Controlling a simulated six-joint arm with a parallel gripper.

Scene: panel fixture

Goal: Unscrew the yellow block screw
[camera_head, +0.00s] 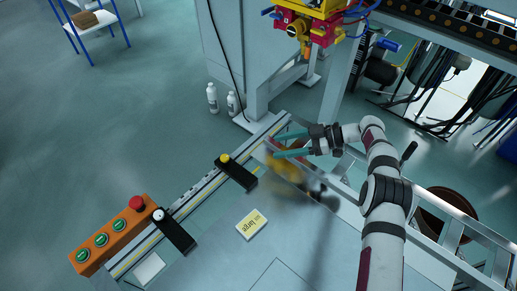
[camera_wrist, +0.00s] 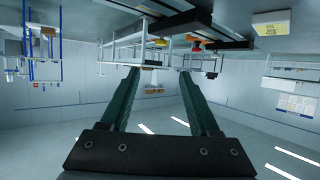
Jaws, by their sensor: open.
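The yellow block screw (camera_head: 223,158) is a round yellow knob on the upper-left end of a black block (camera_head: 238,173), which lies across the rail at the panel's left edge. A small yellow spot in the wrist view (camera_wrist: 161,43) appears to be the same screw, just beyond and between the fingers. My gripper (camera_head: 280,145) has two teal fingers, spread apart with nothing between them. It is to the right of the screw, apart from it, and points left. Its fingers also show in the wrist view (camera_wrist: 160,72).
A second black block (camera_head: 176,232) carries a white knob (camera_head: 158,214). An orange box (camera_head: 112,235) holds green buttons and a red button (camera_head: 137,203). A yellow-labelled box (camera_head: 251,224) lies on the grey panel. A yellow and red machine (camera_head: 305,22) hangs above at the back.

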